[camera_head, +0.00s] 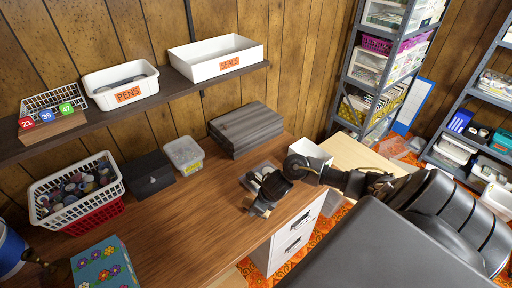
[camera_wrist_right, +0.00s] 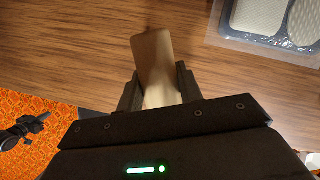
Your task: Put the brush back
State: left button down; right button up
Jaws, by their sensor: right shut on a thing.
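My right gripper (camera_head: 259,207) is over the wooden desk, near its front edge. In the right wrist view, its two fingers (camera_wrist_right: 158,88) are shut on a pale, smooth wooden piece (camera_wrist_right: 152,56), which looks like the brush. It sticks out past the fingertips over the desk top. I cannot see any bristles, and the gripper hides most of the brush in the head view. I cannot tell whether the brush touches the desk. My left gripper is not in view.
A clear tray with packages (camera_wrist_right: 262,35) lies beside the right gripper. The middle desk top (camera_head: 195,215) is clear.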

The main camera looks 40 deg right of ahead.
notch_tip(320, 180, down, 2)
jog(key=shift+a+f, duration=0.1)
jog(key=shift+f, duration=0.1)
jog(key=o, duration=1)
jog(key=shift+f, duration=0.1)
jog(key=shift+c, duration=0.2)
jog(key=shift+r, duration=0.25)
jog(key=shift+s+r, duration=0.15)
jog(key=shift+r, duration=0.2)
jog(key=v, duration=1.1)
jog(key=shift+s+p, duration=0.1)
jog(key=shift+p, duration=0.2)
